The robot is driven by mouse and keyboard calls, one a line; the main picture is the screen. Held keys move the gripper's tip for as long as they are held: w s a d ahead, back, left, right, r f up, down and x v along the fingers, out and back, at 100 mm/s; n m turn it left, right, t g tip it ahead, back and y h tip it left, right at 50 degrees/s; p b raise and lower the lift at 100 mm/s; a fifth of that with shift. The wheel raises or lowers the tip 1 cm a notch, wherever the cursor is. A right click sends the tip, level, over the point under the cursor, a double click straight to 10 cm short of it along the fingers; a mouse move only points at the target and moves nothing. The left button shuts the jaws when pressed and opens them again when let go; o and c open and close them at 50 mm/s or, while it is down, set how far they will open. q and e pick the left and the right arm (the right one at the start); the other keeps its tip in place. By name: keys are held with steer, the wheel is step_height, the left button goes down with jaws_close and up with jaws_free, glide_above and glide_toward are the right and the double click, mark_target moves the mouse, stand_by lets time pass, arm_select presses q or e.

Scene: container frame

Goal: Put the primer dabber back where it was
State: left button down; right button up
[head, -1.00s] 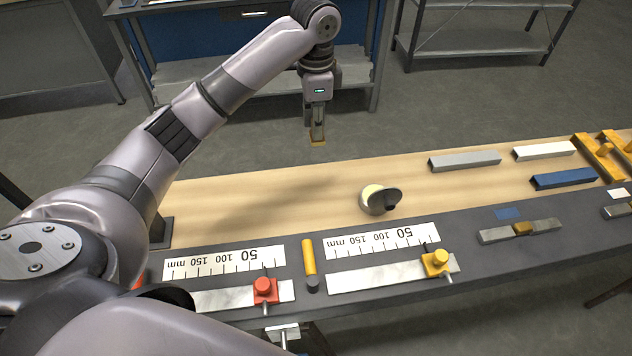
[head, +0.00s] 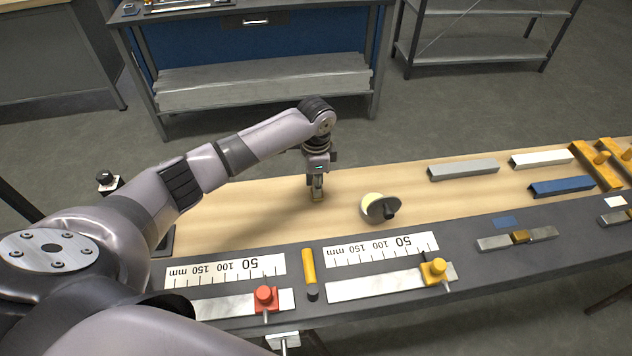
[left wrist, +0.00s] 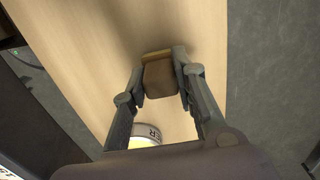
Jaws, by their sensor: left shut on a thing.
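My left gripper (head: 317,190) is shut on a small brown block with a yellowish edge, which I take as the primer dabber (left wrist: 159,78). In the left wrist view the two fingers (left wrist: 160,80) clasp its sides. It hangs low over the wooden bench top, left of a round cream pot (head: 371,203); I cannot tell whether it touches the wood. The pot has a grey disc with a dark knob at its side. My right gripper is not in view.
The bench's dark front strip (head: 400,285) carries two scales, a red-knobbed stop (head: 265,297), a yellow-knobbed stop (head: 434,270) and a yellow-and-black stick (head: 309,268). Grey (head: 464,169), white (head: 541,158) and blue (head: 562,186) bars lie to the right. Bare wood is left of my gripper.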

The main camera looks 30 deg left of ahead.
arm_select(q)
steer(key=shift+f, duration=0.15)
steer(key=c, duration=1.3)
jaws_free()
step_height(320, 180, up, 12)
steer(key=shift+b, duration=0.4)
